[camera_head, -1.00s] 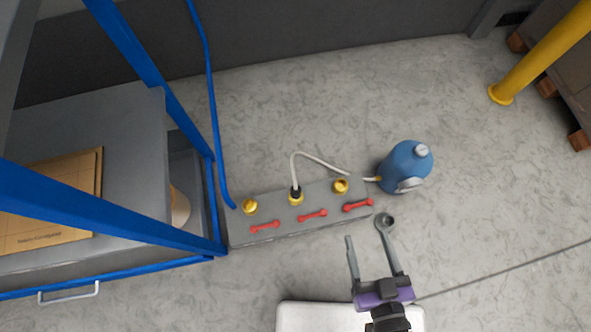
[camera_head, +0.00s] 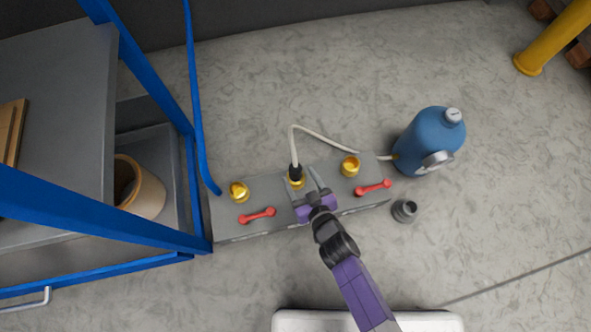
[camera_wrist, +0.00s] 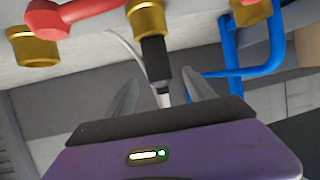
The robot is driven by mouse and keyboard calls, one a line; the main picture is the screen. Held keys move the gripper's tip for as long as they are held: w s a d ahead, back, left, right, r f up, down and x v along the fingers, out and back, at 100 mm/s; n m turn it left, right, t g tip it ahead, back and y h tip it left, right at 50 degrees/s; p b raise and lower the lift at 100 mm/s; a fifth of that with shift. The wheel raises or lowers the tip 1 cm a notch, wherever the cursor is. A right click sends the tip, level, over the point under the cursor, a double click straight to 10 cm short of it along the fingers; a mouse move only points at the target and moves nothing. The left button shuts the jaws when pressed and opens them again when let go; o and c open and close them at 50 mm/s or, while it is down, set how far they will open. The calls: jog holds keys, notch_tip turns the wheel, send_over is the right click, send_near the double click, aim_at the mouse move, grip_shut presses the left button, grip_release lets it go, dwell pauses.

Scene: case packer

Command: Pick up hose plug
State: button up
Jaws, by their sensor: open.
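The hose plug (camera_head: 295,171) is black, on the end of a white hose (camera_head: 325,143). It sits in the middle brass socket (camera_head: 297,184) of a grey block on the floor. In the wrist view the plug (camera_wrist: 155,58) lies between and beyond the two fingers, with its brass socket (camera_wrist: 147,18) at the top. My gripper (camera_head: 305,180) is open, its fingers reaching over the block close to the plug. Whether a finger touches the plug I cannot tell.
The grey block (camera_head: 265,228) bears two more brass sockets and red handles. A blue bottle (camera_head: 428,140) stands at its right end, joined to the hose. A dark cup-like piece (camera_head: 404,211) lies on the floor. A blue frame (camera_head: 150,75) stands left. Open floor lies behind.

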jog(key=b+x, duration=0.3)
jog(key=x, duration=0.4)
jog(key=shift+w+a+r, duration=0.1)
jog(key=shift+w, duration=0.15)
jog(key=shift+c, duration=0.4)
grip_shut()
